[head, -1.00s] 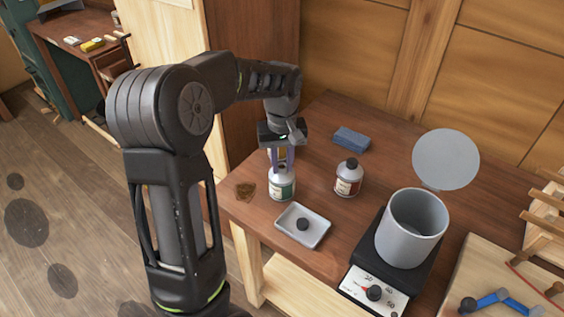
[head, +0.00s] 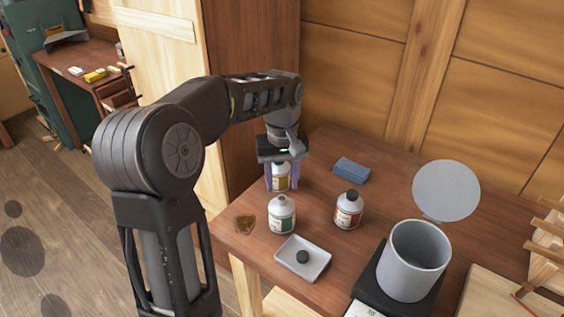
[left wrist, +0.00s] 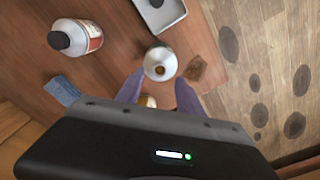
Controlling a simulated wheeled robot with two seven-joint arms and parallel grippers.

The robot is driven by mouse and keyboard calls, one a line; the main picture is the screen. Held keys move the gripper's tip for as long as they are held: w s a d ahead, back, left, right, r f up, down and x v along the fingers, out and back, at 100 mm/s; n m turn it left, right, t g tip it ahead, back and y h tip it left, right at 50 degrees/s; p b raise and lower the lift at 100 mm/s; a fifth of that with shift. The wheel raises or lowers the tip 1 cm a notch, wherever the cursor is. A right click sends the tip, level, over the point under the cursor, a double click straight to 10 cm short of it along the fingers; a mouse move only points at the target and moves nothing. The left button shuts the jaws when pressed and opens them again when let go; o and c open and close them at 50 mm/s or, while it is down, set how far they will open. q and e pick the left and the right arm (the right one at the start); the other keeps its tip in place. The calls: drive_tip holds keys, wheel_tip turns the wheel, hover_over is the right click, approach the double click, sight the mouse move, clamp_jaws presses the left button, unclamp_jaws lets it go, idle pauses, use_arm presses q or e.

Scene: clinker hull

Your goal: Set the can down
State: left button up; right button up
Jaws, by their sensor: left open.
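A can with a green label (head: 282,217) stands upright on the wooden table (head: 334,232). Its cap is off, and its open top shows in the left wrist view (left wrist: 159,63). My left gripper (head: 282,184) is open, behind the green-label can and apart from it. A can with a yellow-brown label (head: 281,178) shows between its fingers in the head view; it is mostly hidden in the left wrist view (left wrist: 148,101). I cannot tell whether the fingers touch it. My right gripper is not in view.
A capped can with a red label (head: 348,210) stands to the right. A shallow tray (head: 318,262) holds a dark cap (head: 302,257). A grey pot (head: 416,262) is at the right. A brown stain (head: 244,223) marks the left edge.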

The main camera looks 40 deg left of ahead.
use_arm(q)
wheel_tip(320, 180, up, 7)
drive_tip(key=shift+o, duration=0.5)
drive_tip(key=shift+f, duration=0.15)
drive_tip(key=shift+t+y, duration=0.4)
drive_tip(key=f+b, duration=0.2)
drive_tip(key=s+f+b, duration=0.1)
drive_tip(key=f+b, duration=0.1)
drive_tip(key=shift+d+f, duration=0.1)
drive_tip(key=shift+d, duration=0.1)
drive_tip(key=shift+d+b, duration=0.15)
drive_tip(key=shift+b, duration=0.25)
drive_tip(key=shift+f+y, duration=0.15)
drive_tip(key=shift+y, duration=0.15)
drive_tip(key=shift+w+f, duration=0.2)
drive_tip(key=shift+f, duration=1.05)
